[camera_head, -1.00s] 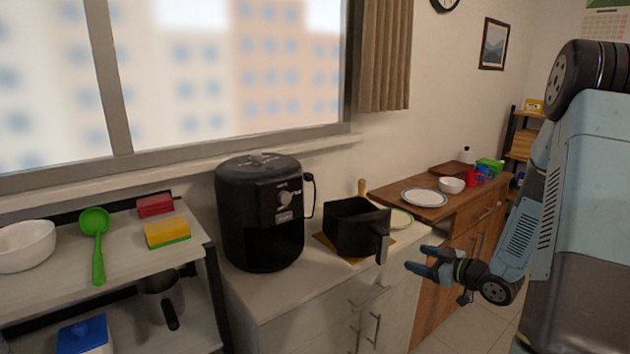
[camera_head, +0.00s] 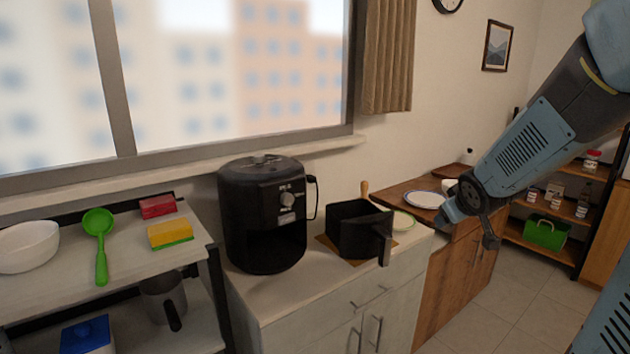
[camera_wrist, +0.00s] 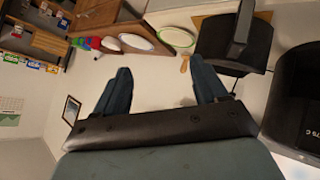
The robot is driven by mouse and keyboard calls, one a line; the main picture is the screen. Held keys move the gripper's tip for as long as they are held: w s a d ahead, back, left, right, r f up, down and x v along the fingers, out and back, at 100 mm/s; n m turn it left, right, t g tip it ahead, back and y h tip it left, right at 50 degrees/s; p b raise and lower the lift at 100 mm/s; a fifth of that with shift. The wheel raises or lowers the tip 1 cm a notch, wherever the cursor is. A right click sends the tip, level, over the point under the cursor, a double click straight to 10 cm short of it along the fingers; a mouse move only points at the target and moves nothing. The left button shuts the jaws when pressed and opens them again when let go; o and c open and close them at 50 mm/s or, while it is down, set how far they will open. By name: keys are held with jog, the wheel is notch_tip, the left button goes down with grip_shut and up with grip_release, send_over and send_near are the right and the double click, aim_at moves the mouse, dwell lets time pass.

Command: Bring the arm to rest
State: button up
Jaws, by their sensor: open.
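My gripper (camera_wrist: 160,85) is open and empty in the wrist view, its two dark blue fingers spread apart with bare wall between them. In the head view my arm comes in from the upper right and its wrist end hangs in front of the wooden cabinet, right of the black air fryer basket (camera_head: 358,228). The fingers are hard to make out there. The wrist view is turned, with the basket (camera_wrist: 233,40) at its upper right.
The black air fryer (camera_head: 262,215) stands on the white counter (camera_head: 290,287), left of the basket. A plate (camera_head: 425,199) lies on the wooden cabinet. A shelf (camera_head: 540,245) holds jars and a green basket (camera_head: 545,234). The floor (camera_head: 500,305) between is clear.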

jog(key=s+a+r+m+g, duration=0.1)
jog(key=s+a+r, duration=0.1)
jog(key=s, duration=0.5)
jog(key=s+a+r+m+g+y, duration=0.1)
jog(key=s+a, duration=0.3)
jog(key=s, duration=0.4)
jog(key=s+a+r+m+g+y, duration=0.1)
jog(key=s+a+r+m+g, duration=0.1)
jog(key=s, duration=0.5)
jog(key=shift+s+a+r, duration=0.4)
jog(key=shift+a+r, duration=0.15)
jog(key=shift+r, duration=0.3)
